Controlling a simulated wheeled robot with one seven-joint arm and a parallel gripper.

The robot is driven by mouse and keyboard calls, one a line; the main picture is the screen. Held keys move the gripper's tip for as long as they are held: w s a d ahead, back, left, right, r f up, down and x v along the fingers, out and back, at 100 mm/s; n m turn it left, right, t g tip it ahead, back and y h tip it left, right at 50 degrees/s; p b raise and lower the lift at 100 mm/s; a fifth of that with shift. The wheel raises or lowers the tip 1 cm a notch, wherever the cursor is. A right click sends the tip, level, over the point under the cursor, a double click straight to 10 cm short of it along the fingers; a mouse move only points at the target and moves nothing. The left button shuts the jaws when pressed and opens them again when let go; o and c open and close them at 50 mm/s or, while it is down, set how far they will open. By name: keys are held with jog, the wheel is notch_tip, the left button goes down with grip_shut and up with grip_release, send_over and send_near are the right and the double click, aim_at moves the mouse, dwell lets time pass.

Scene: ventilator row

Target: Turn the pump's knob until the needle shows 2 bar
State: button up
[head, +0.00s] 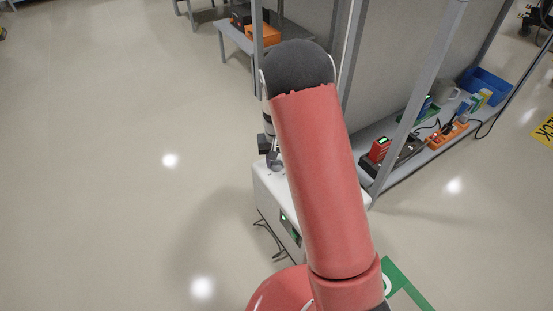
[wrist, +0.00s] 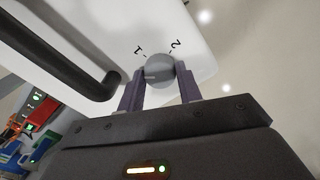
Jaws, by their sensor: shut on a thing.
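The pump is a white box (head: 268,193) standing on the floor, partly hidden behind my arm in the head view. In the wrist view its white top (wrist: 178,28) carries a round grey knob (wrist: 160,66), with the marks 1 and 2 printed beyond it. My gripper (wrist: 160,82) has one dark finger on each side of the knob and is shut on it. A faint line shows on the knob, but I cannot tell which mark it points to. No needle can be made out in either view.
A black bar handle (wrist: 65,58) is on the pump's top beside the knob. A grey shelf (head: 386,178) with a red device, orange items and a blue bin (head: 486,86) is on the right. Cables lie by the pump's base. The floor on the left is clear.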

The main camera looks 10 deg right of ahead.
aim_at(277, 163)
jog(key=shift+m+p, duration=0.3)
jog(key=shift+m, duration=1.6)
jog(key=o, duration=1)
jog(key=shift+r+p, duration=0.45)
jog(key=shift+r, duration=3.5)
